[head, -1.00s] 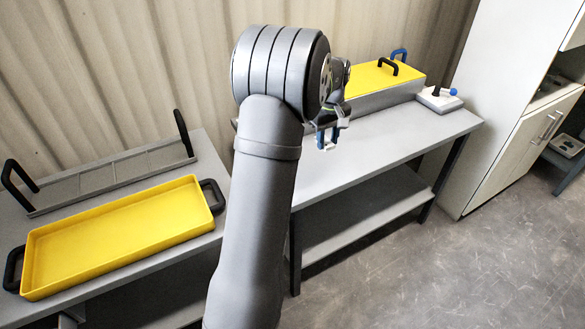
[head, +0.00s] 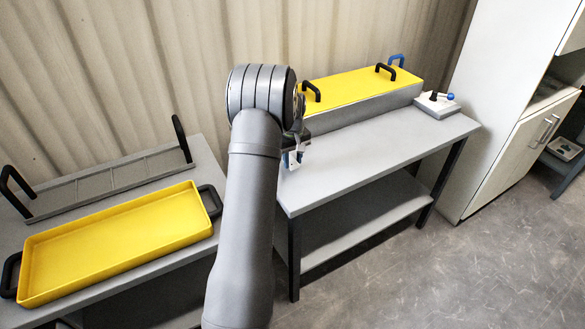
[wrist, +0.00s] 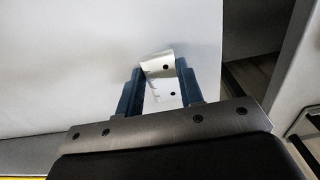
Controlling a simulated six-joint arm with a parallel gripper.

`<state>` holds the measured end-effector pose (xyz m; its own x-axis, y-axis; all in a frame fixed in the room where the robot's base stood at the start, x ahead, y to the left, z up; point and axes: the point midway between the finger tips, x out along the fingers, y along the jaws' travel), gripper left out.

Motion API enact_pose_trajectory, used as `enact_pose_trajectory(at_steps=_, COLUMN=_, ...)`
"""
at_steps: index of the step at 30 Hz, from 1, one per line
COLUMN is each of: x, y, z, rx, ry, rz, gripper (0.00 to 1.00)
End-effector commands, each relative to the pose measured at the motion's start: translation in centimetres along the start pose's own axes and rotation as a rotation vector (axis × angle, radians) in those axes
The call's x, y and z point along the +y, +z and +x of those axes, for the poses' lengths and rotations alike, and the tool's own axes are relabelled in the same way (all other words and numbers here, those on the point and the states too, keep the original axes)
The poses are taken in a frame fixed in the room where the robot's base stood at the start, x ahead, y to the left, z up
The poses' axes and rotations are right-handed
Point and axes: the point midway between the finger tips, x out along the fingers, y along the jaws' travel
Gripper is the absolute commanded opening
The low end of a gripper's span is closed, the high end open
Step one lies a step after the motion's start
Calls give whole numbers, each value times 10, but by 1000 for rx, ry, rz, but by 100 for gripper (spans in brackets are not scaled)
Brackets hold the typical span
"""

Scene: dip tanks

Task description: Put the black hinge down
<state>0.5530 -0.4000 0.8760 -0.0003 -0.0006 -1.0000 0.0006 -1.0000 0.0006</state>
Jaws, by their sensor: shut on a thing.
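My gripper (wrist: 160,78) is shut on a small bent metal piece with round holes (wrist: 165,88). In the wrist view this piece looks bright silver, not black, and it sits between the two blue fingers. I see no black hinge elsewhere. In the head view my gripper (head: 293,160) is at the left end of the right grey table (head: 370,145), partly hidden by my arm. The wrist view shows a plain pale surface behind the piece; I cannot tell how far below it lies.
A long tank with a yellow lid (head: 350,88) and black handles stands along the table's back. A small box with a blue-knobbed lever (head: 438,104) stands right of it. A yellow tray (head: 115,240) and a grey rack (head: 105,180) are on the left table. The right table's front is clear.

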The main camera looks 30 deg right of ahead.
Motion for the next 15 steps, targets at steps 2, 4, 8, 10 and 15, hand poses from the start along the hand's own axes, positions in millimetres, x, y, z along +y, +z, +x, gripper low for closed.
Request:
enact_pose_trajectory(at_steps=2, x=0, y=-2, z=3, rx=0, ry=0, rz=0, gripper=2)
enact_pose_trajectory(at_steps=4, x=0, y=-1, z=10, rx=0, ry=0, rz=1, gripper=2)
enact_pose_trajectory(at_steps=8, x=0, y=-1, z=30, rx=-1, ry=-1, rz=0, gripper=2)
enact_pose_trajectory(at_steps=10, x=0, y=-1, z=38, rx=-1, ry=-1, rz=0, gripper=2)
enact_pose_trajectory(at_steps=15, x=0, y=-1, z=40, rx=2, ry=1, rz=0, gripper=2)
